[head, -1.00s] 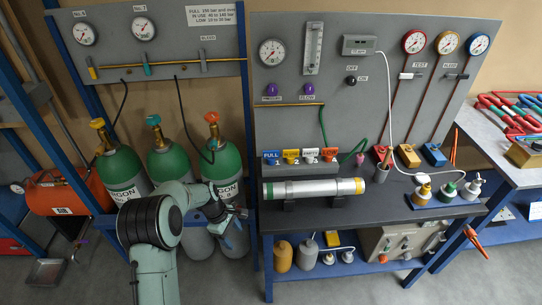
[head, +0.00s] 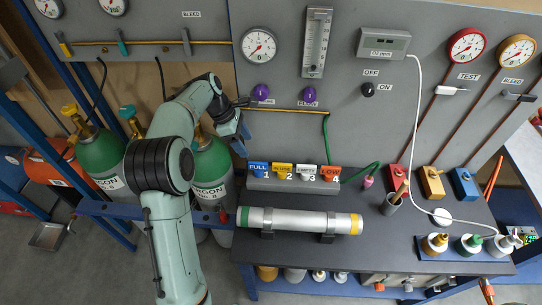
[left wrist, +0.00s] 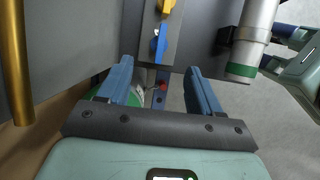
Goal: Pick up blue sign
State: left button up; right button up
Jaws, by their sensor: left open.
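The blue sign (head: 258,170), marked FULL 1, stands at the left end of a row of coloured signs on a grey holder (head: 285,186). It also shows in the left wrist view (left wrist: 158,45), just beyond the fingertips and between their lines. My left gripper (head: 241,132) is above the blue sign and slightly left of it, in front of the grey panel. Its two blue fingers are spread apart and empty in the left wrist view (left wrist: 159,70). The gripper appears clear of the sign.
Yellow (head: 282,171), white (head: 306,173) and red (head: 328,174) signs stand right of the blue one. A silver cylinder (head: 290,221) lies on the bench before the holder. Green gas bottles (head: 210,165) stand at left. The gauge panel (head: 290,120) rises behind.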

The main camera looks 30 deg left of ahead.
aim_at(257, 162)
pick_arm(q)
jog(key=x, duration=0.5)
jog(key=b+x, duration=0.1)
jog(key=x, duration=0.1)
jog(key=shift+s+d+f, duration=0.15)
jog(key=shift+s+f, duration=0.1)
jog(key=shift+s, duration=0.05)
jog(key=x, duration=0.5)
jog(key=shift+w+f, duration=0.25)
jog(key=shift+w, duration=0.15)
pick_arm(e)
jog(key=shift+s+f, duration=0.8)
jog(key=shift+s, duration=0.2)
pick_arm(q)
jog(key=c, duration=1.1)
